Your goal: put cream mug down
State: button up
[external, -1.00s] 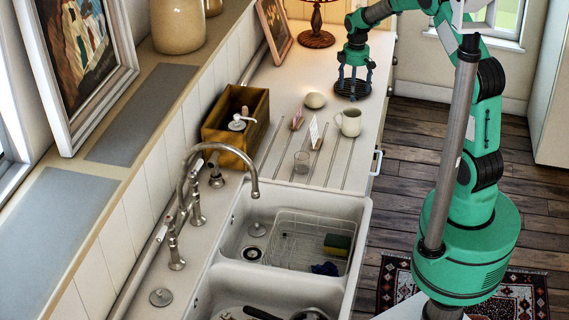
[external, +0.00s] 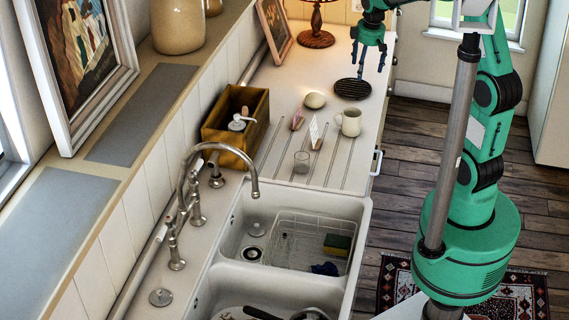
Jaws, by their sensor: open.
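The cream mug (external: 351,122) stands upright on the pale counter (external: 285,190), near its right edge and in front of a dark round trivet (external: 352,88). My gripper (external: 369,73) is open and empty. It hangs above the counter, above and slightly right of the trivet, behind the mug and apart from it. Nothing is between its fingers.
A pale round object (external: 315,101), small cards (external: 315,133) and a clear glass (external: 302,161) are left of the mug. A wooden box (external: 236,127) stands by the wall. The double sink (external: 228,276) is in front. A lamp (external: 316,28) stands at the back.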

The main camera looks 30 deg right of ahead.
jog(key=s+a+r+m+t, duration=0.1)
jog(key=s+r+m, duration=0.1)
jog(key=s+r, duration=0.5)
jog(key=s+a+r+m+t, duration=0.1)
jog(key=s+a+r+m, duration=0.1)
jog(key=s+r, duration=0.5)
jog(key=s+a+f+m+t, duration=0.1)
jog(key=s+m+t, duration=0.1)
jog(key=s, duration=1.6)
jog(key=shift+s+f+m, duration=0.2)
jog(key=shift+s+m, duration=0.05)
jog(key=shift+m, duration=0.25)
notch_tip(320, 180, down, 8)
jog(key=b, duration=0.7)
jog(key=shift+r+b, duration=0.15)
jog(key=shift+b, duration=0.25)
